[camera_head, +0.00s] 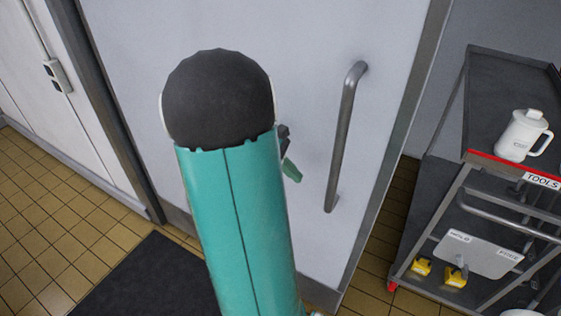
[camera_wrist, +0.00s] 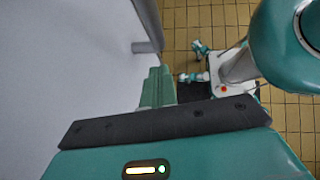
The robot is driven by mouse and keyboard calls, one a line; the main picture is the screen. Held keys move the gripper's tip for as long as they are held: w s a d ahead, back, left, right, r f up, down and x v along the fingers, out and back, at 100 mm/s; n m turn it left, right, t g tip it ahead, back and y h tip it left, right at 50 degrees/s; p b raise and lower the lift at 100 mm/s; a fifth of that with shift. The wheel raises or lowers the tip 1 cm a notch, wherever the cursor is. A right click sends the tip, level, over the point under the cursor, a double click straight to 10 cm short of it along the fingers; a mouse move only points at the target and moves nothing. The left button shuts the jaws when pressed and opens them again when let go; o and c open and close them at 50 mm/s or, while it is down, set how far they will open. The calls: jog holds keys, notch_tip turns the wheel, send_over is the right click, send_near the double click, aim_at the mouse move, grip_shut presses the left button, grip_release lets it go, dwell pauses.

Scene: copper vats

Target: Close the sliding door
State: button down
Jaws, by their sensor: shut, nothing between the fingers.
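The sliding door (camera_head: 310,80) is a pale grey panel filling the middle of the head view. A long grey bar handle (camera_head: 345,140) stands upright near its right edge. In the wrist view, the door face (camera_wrist: 65,60) fills the left side, and a short grey cylinder (camera_wrist: 146,47), probably part of the handle, juts from it. My gripper (camera_head: 290,168) is left of the handle in the head view, mostly hidden behind my arm. In the wrist view, my gripper (camera_wrist: 159,75) has its green fingers together and empty, close to the door face. Whether it touches the door is unclear.
A dark tool cart (camera_head: 475,165) stands right of the door, with a white jug (camera_head: 522,134) on top and yellow items (camera_head: 455,277) below. A dark mat (camera_head: 150,278) lies on the tan tiled floor (camera_head: 50,245). A dark post (camera_head: 105,110) borders the door's left side.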

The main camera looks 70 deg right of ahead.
jog(key=s+f, duration=0.2)
jog(key=s, duration=0.4)
jog(key=shift+d, duration=0.25)
jog(key=shift+s+f, duration=0.1)
jog(key=shift+s, duration=0.1)
